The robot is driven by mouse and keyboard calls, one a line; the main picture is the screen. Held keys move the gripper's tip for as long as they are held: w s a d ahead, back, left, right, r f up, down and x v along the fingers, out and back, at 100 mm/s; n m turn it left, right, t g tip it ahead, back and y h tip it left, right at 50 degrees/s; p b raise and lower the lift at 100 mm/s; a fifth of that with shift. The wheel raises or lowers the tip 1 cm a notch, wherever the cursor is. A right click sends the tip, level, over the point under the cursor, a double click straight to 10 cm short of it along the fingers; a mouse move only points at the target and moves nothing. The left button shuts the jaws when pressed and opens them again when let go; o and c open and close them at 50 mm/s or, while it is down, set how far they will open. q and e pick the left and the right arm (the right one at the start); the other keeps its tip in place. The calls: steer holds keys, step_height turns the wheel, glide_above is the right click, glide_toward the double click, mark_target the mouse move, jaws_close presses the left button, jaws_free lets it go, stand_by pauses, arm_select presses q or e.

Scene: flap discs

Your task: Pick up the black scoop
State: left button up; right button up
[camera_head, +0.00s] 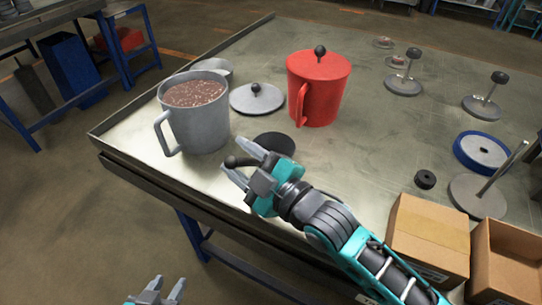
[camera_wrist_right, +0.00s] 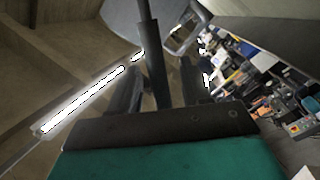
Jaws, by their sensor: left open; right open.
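The black scoop (camera_head: 274,143) is near the table's left front edge. Its dark round part shows just behind my right gripper (camera_head: 240,161), and a dark handle with a rounded end shows at the gripper's fingers. My right gripper is open, with one finger on each side of the handle. In the right wrist view the dark handle (camera_wrist_right: 153,50) stands between the two spread fingers; I cannot tell whether they touch it. The join between handle and round part is hidden by the gripper. My left gripper (camera_head: 157,293) is open and empty, low at the bottom edge, off the table.
A grey mug (camera_head: 203,128) with brown granules stands left of the scoop. A grey lid (camera_head: 257,98) and a red lidded mug (camera_head: 317,95) are behind. Cardboard boxes (camera_head: 428,240), a blue-rimmed disc (camera_head: 483,152) and metal stands (camera_head: 403,84) are to the right.

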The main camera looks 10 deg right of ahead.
steer(key=shift+w+a, duration=0.4)
jaws_close()
